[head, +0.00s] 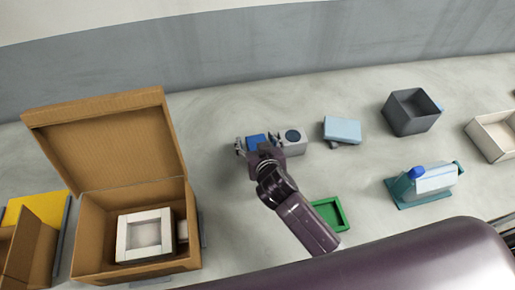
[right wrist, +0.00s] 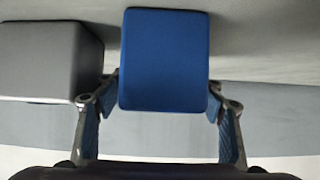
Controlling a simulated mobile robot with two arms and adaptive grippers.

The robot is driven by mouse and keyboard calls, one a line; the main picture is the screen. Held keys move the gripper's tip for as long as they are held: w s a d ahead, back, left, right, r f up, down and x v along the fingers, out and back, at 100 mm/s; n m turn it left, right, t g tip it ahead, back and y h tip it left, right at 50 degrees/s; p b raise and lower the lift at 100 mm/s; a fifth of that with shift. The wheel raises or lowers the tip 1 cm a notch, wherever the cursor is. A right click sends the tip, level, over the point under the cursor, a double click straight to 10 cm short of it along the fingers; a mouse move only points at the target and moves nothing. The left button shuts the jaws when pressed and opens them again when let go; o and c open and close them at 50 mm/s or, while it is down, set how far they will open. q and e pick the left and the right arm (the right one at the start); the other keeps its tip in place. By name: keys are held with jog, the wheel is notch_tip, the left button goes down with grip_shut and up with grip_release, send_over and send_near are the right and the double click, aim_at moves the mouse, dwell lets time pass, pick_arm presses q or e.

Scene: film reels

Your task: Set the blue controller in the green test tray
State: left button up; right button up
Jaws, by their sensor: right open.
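The blue controller (head: 256,139) is a small blue block on the table near the middle of the head view; it fills the upper middle of the right wrist view (right wrist: 163,58). My right gripper (head: 259,145) is open, with one finger on each side of the controller. In the right wrist view the open fingers (right wrist: 162,95) flank the block's near end, and contact is hard to tell. The green test tray (head: 344,222) lies to the lower right, partly hidden by my right forearm, and looks empty in the part that shows. My left gripper is not in view.
A grey box with a dark round top (head: 292,139) stands close beside the controller, also in the wrist view (right wrist: 48,58). A light blue block (head: 342,129), dark open bin (head: 411,113) and teal stand with a bottle (head: 430,182) lie right. An open cardboard box (head: 92,215) stands left.

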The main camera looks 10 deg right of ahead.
jog(key=shift+x, duration=0.95)
jog(key=shift+a+r, duration=0.1)
jog(key=c, duration=1.6)
